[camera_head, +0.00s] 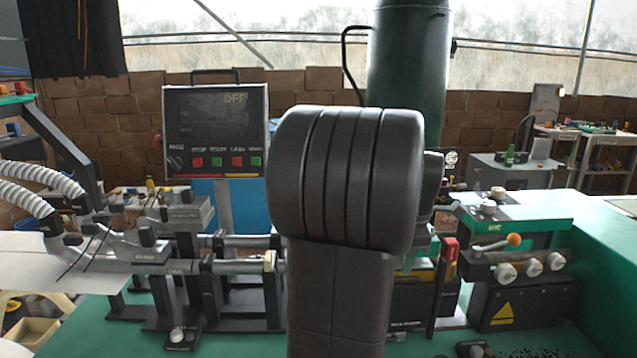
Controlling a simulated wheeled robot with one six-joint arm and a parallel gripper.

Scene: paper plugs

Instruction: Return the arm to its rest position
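A large dark ribbed arm joint, mine, fills the middle of the head view, with a dark link below it running down to the bottom edge. My gripper is not in view; no fingers show, so I cannot see whether it holds anything. My arm hides the centre of the machine behind it.
A green-topped machine bench (605,240) spans the view. A control panel (215,130) with coloured buttons stands behind left. Metal clamps and grey hoses (40,180) are at left. A dark green tank (408,65) rises behind. An orange-knobbed lever (513,240) is at right.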

